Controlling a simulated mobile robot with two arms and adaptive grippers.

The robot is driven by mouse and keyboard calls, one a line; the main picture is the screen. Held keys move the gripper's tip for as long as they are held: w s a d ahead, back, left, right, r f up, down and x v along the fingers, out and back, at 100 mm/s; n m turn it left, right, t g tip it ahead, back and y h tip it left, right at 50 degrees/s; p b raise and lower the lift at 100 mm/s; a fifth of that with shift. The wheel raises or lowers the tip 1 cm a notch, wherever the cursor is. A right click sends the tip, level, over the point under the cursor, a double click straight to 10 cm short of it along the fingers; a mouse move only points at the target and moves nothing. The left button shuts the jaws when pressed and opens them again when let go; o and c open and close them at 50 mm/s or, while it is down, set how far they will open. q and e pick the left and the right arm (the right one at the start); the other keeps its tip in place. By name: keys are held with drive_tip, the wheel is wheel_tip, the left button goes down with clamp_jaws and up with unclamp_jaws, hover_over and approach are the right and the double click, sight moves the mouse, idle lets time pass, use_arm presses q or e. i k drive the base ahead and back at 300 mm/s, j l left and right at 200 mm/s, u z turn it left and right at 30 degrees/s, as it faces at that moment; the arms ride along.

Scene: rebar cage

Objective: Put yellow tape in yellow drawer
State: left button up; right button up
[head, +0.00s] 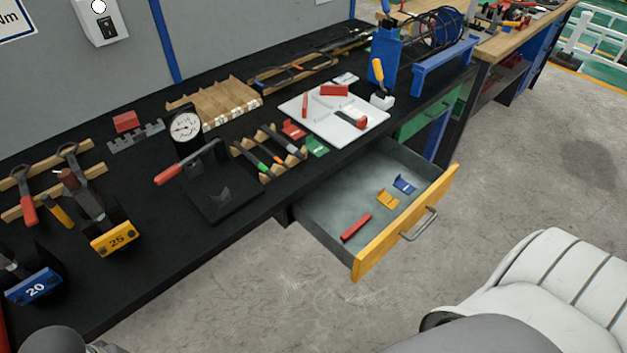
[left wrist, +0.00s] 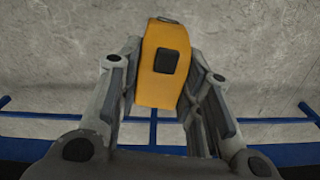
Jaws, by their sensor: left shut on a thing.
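The yellow tape (left wrist: 165,88), a rounded yellow case with a dark square patch, is in the left wrist view. My left gripper (left wrist: 163,62) is shut on it, with a finger on each side; it holds the tape above grey floor. The head view does not show the tape or this gripper's fingers. The yellow drawer (head: 408,222) in the head view is pulled out under the bench, with a yellow front and grey inside. A red piece (head: 356,228), a yellow piece (head: 388,198) and a blue piece (head: 404,184) lie in it. My right gripper is not in view.
The black bench (head: 130,290) holds a press with a red handle (head: 180,165), a dial gauge (head: 186,126), a white board (head: 340,125) and weights marked 25 (head: 114,239) and 20 (head: 34,287). A green drawer (head: 418,122) is beyond the yellow one. Floor in front is clear.

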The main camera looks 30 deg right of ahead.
sight(336, 221)
drive_tip(key=l+u, duration=0.2)
drive_tip(key=l, duration=0.2)
drive_tip(key=l+u, duration=0.2)
drive_tip(key=l, duration=0.2)
drive_tip(key=k+l+u, duration=0.15)
drive_tip(key=l, duration=0.2)
drive_tip(key=k+l+u, duration=0.2)
drive_tip(key=l, duration=0.2)
drive_tip(key=l+u, duration=0.2)
drive_tip(key=l, duration=0.2)
drive_tip(key=k+l, duration=0.15)
drive_tip(key=l, duration=0.2)
drive_tip(key=k+l, duration=0.15)
drive_tip(key=l, duration=0.25)
drive_tip(key=k+l, duration=0.1)
drive_tip(key=l, duration=0.25)
drive_tip(key=k+l, duration=0.15)
drive_tip(key=l, duration=0.2)
drive_tip(key=k+l, duration=0.15)
drive_tip(key=l, duration=0.2)
drive_tip(key=l+u, duration=0.05)
